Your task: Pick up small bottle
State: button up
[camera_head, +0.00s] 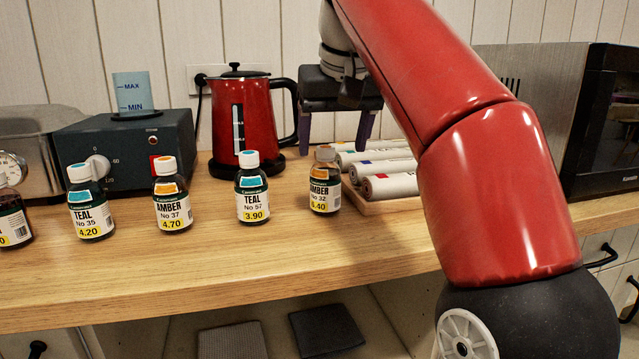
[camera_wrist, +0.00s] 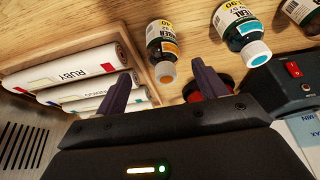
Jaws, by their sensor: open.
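Several small bottles with coloured labels stand in a row on the wooden counter. The amber No 32 bottle (camera_head: 325,190), upright with a greyish cap, is at the right end; it also shows in the wrist view (camera_wrist: 161,42). The teal No 57 bottle (camera_head: 253,195) is left of it, also in the wrist view (camera_wrist: 236,22). The amber No 37 bottle (camera_head: 172,206) and teal No 35 bottle (camera_head: 90,212) stand further left. My gripper (camera_head: 337,128) is open and empty, above and behind the amber No 32 bottle, apart from it. Its purple fingers show in the wrist view (camera_wrist: 164,88).
A wooden tray (camera_head: 376,208) of white rolls lies right of the amber No 32 bottle. A microwave (camera_head: 600,130) is at right. The counter front (camera_head: 200,265) is clear.

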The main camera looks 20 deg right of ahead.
aim_at(327, 160)
jog(key=x, duration=0.2)
jog(key=b+x, duration=0.1)
jog(key=x, duration=0.2)
jog(key=b+x, duration=0.1)
jog(key=x, duration=0.1)
jog(key=shift+a+f, duration=0.2)
jog(key=shift+a, duration=0.1)
jog(key=c, duration=1.1)
jog(key=shift+r, duration=0.15)
